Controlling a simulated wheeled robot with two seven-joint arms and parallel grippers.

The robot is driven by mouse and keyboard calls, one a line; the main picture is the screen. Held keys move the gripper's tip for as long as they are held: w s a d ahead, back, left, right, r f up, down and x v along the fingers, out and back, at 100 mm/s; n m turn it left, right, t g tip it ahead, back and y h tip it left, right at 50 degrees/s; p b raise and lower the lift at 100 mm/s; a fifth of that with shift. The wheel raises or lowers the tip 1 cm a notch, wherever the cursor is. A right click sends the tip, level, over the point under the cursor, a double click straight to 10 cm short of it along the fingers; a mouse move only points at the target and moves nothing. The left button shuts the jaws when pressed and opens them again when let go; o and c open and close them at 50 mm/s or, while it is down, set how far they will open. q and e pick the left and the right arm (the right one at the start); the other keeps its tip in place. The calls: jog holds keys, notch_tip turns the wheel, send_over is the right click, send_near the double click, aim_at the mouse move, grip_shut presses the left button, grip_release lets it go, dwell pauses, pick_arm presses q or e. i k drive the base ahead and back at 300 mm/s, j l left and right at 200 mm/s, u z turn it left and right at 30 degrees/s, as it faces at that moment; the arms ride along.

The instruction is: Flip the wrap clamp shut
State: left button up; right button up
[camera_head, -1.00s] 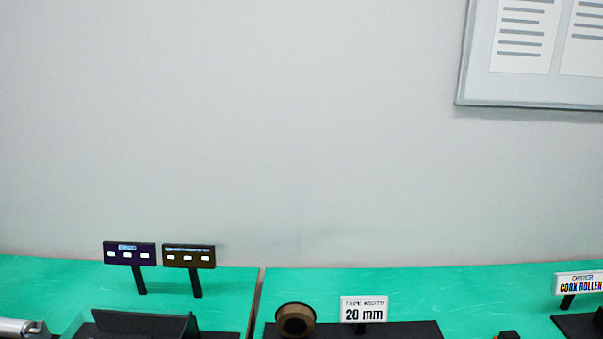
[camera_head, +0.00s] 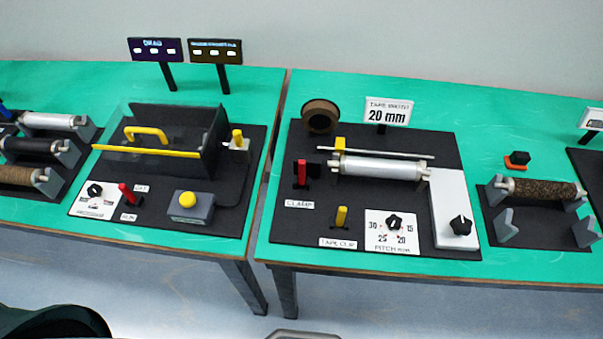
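The wrap clamp's red lever (camera_head: 301,173) stands upright on the black base of the right-hand station, just above a white "CLAMP" label (camera_head: 300,204). Small black blocks sit beside the lever, left of the pale roller (camera_head: 380,168). The roller lies across the base with a thin rod behind it. I cannot tell from this distance how the clamp closes on the roller. Neither of my grippers shows in the head view.
The station also holds a yellow tape-clip lever (camera_head: 341,216), a pitch knob (camera_head: 394,221) and a white block with a black knob (camera_head: 460,226). A tape roll (camera_head: 320,116) is behind. A cork roller (camera_head: 543,189) rests on a stand at right. A covered station (camera_head: 165,152) is left, across a table gap.

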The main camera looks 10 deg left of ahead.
aim_at(302, 164)
jog(key=k+j+z, duration=0.1)
jog(key=j+z, duration=0.3)
jog(key=k+j+z, duration=0.2)
jog(key=j+z, duration=0.2)
jog(key=k+j+z, duration=0.2)
jog(key=z, duration=0.25)
jog(key=j, duration=0.1)
